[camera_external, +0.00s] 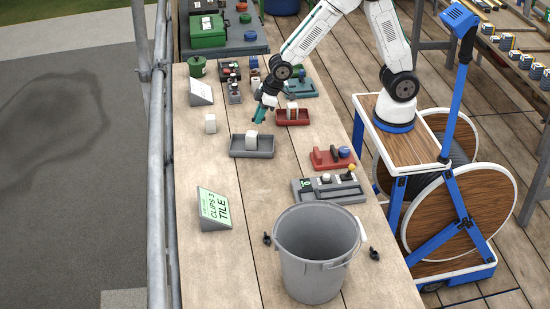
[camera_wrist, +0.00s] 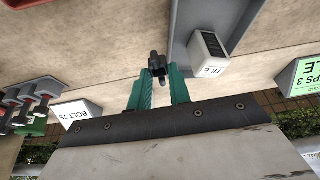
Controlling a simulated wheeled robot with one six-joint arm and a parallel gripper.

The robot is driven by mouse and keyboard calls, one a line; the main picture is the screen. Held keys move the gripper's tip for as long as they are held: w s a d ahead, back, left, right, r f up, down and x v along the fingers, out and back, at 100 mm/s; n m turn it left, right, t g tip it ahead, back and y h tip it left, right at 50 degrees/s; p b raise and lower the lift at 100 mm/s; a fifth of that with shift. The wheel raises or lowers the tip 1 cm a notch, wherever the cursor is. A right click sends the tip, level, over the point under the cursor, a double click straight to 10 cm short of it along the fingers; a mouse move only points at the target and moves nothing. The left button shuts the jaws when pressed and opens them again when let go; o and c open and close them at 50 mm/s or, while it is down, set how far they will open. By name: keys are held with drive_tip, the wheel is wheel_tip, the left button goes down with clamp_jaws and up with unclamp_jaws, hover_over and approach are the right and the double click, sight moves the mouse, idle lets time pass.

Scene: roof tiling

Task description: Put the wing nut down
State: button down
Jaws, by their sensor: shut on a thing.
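The wing nut (camera_wrist: 157,66) is a small dark piece between the teal fingertips of my gripper (camera_wrist: 158,80) in the wrist view. My gripper is shut on it. In the external view my gripper (camera_external: 259,113) points down over the wooden bench, just behind the grey tray (camera_external: 238,154); the held nut is too small to make out there. Two other small dark pieces that look like wing nuts lie on the bench beside the bucket, one at its left (camera_external: 267,239) and one at its right (camera_external: 374,254).
The grey tray holds a white block marked TILE (camera_wrist: 208,52). A red tray (camera_external: 292,122) stands right of my gripper.

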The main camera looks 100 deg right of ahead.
wheel_tip(320, 180, up, 9)
drive_tip(key=n+y, duration=0.2)
drive_tip(key=n, duration=0.3)
hover_over(266, 174)
drive_tip(key=s, duration=0.2)
drive_tip(key=f, duration=1.1)
drive_tip(key=shift+w+d, duration=0.2)
drive_tip(key=shift+d, duration=0.2)
drive_tip(key=shift+f, duration=2.25)
drive_tip(key=shift+f, duration=0.1)
drive_tip(key=c, duration=1.3)
unclamp_jaws()
